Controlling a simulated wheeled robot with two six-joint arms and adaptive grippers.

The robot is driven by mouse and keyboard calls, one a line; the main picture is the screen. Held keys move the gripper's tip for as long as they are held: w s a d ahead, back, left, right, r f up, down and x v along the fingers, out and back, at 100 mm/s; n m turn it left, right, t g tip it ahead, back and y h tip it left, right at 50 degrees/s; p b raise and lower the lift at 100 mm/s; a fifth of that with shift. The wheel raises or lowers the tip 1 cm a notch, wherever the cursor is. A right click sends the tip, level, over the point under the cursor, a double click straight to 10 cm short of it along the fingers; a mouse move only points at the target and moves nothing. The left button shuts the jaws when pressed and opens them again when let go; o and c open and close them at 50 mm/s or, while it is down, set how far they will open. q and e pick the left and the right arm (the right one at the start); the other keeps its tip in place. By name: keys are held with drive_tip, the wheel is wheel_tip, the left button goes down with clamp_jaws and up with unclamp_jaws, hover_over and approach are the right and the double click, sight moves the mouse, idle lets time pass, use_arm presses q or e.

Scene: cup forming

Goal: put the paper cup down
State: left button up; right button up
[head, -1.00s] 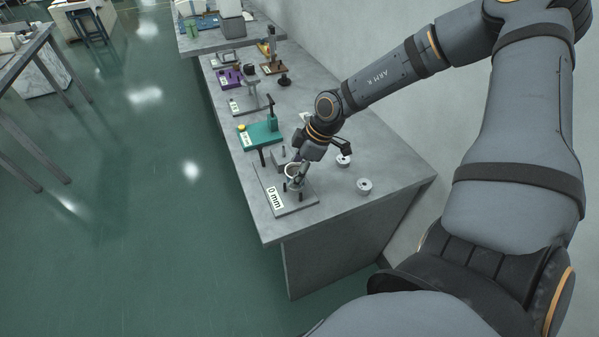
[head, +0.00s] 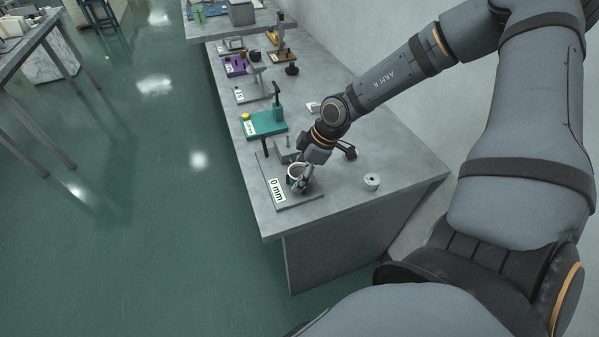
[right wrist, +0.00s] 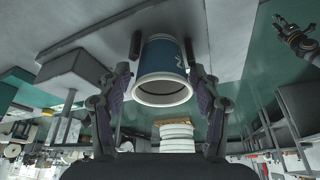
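The paper cup (head: 297,170) has a white rim and shows blue sides in the right wrist view (right wrist: 162,52). It stands in the grey plate's area, low over or on the plate (head: 304,198) marked "0 mm"; the exact contact of its base is hidden. In the head view the right gripper (head: 303,178) hides part of the cup. My left gripper (right wrist: 290,27) appears at the upper right of the right wrist view, away from the cup, its fingers apart.
A grey block (head: 285,150) sits behind the cup. A teal stand (head: 264,123) and several other fixtures line the bench farther back.

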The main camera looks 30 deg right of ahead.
drive_tip(key=shift+s+a+r, duration=0.1)
drive_tip(key=p+v, duration=0.2)
drive_tip(key=v, duration=0.1)
drive_tip(key=p+v, duration=0.4)
drive_tip(key=v, duration=0.1)
drive_tip(key=shift+a+r+p, duration=0.2)
drive_tip(key=shift+r+p, duration=0.1)
drive_tip(key=shift+r, duration=0.1)
drive_tip(key=p+v, duration=0.4)
drive_tip(key=p, duration=0.2)
drive_tip(key=shift+d, duration=0.2)
drive_tip(key=shift+f, duration=0.1)
